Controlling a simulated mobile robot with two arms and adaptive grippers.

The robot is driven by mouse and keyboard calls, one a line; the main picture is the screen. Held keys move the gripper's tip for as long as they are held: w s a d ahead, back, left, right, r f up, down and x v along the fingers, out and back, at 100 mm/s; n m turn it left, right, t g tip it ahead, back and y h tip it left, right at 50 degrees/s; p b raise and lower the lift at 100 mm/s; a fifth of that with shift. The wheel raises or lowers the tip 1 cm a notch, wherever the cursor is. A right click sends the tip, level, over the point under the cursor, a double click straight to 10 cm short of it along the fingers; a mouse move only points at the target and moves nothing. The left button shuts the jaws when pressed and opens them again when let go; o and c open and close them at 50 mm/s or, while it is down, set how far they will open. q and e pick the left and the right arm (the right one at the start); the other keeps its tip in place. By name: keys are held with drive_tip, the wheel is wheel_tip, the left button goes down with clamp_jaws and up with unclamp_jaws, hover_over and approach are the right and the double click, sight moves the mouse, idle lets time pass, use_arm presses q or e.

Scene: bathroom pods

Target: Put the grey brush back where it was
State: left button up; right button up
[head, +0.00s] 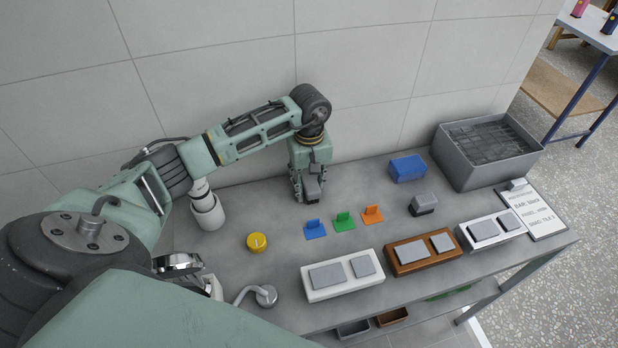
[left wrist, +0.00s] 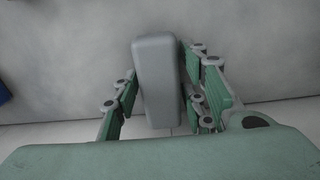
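My left gripper (head: 309,192) is near the back of the grey table, pointing down, behind the coloured tabs. In the left wrist view a plain grey block, which I take to be the grey brush (left wrist: 156,75), lies between the green finger pads of my left gripper (left wrist: 157,90). The pads are close against both its sides. Any bristles are hidden, and I cannot tell whether it touches the table. In the head view it shows only as a small dark grey piece (head: 312,189) at the fingertips.
Blue, green and orange tabs (head: 344,221) stand in front of the gripper. A white cup (head: 208,212) and yellow disc (head: 257,242) are left.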

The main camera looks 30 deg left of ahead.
sight(309, 178)
use_arm(q)
drive_tip(key=shift+o, duration=0.7)
drive_tip(key=shift+r, duration=0.4)
wheel_tip(309, 178, up, 12)
drive_tip(key=b, duration=0.2)
drive_tip(key=shift+f, duration=0.2)
